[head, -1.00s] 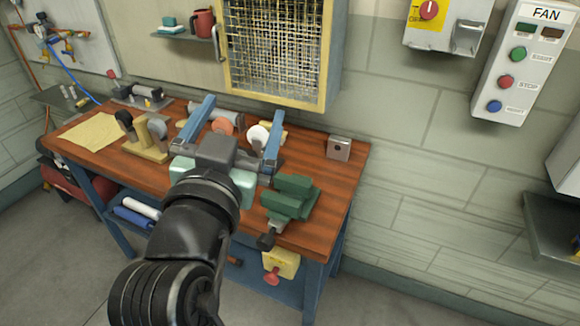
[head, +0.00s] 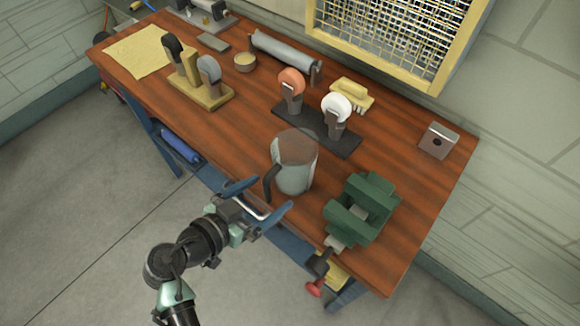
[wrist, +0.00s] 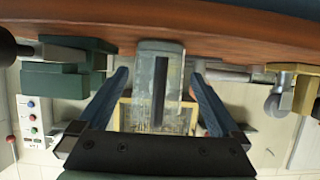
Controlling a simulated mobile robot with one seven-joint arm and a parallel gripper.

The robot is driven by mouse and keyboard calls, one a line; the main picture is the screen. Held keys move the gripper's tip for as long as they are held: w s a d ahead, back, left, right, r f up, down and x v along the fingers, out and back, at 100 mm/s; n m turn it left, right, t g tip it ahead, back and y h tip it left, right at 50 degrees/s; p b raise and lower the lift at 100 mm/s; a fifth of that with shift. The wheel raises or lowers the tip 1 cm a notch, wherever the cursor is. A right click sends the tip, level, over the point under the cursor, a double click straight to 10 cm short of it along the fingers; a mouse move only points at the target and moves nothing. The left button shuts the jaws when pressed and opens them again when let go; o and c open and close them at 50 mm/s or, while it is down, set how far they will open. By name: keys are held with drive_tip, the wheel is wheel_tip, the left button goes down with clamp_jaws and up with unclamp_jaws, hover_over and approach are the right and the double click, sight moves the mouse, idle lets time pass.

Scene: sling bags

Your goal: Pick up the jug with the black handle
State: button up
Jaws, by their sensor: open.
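The jug (head: 297,165) is clear and see-through with a brownish top, and stands upright near the front edge of the workbench. Its black handle (head: 270,184) points toward my gripper. My gripper (head: 263,196) is open and empty at the bench's front edge, just in front of the handle. In the wrist view, which looks upside down, the jug (wrist: 174,95) and its dark upright handle (wrist: 159,88) appear centred between the two blue fingers. I cannot tell whether the fingertips reach past the handle.
A green vise (head: 362,210) stands close to the jug's right. Behind the jug, a dark stand (head: 318,130) carries orange and white discs. A wooden block with two tools (head: 207,92) is at the left. Bare wooden bench top (head: 225,135) lies left of the jug.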

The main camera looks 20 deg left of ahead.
sight(280, 185)
drive_tip(key=p+x, duration=0.1)
drive_tip(key=x, duration=0.4)
drive_tip(key=shift+w+f, duration=0.15)
drive_tip(key=shift+w, duration=0.15)
drive_tip(key=c, duration=1.2)
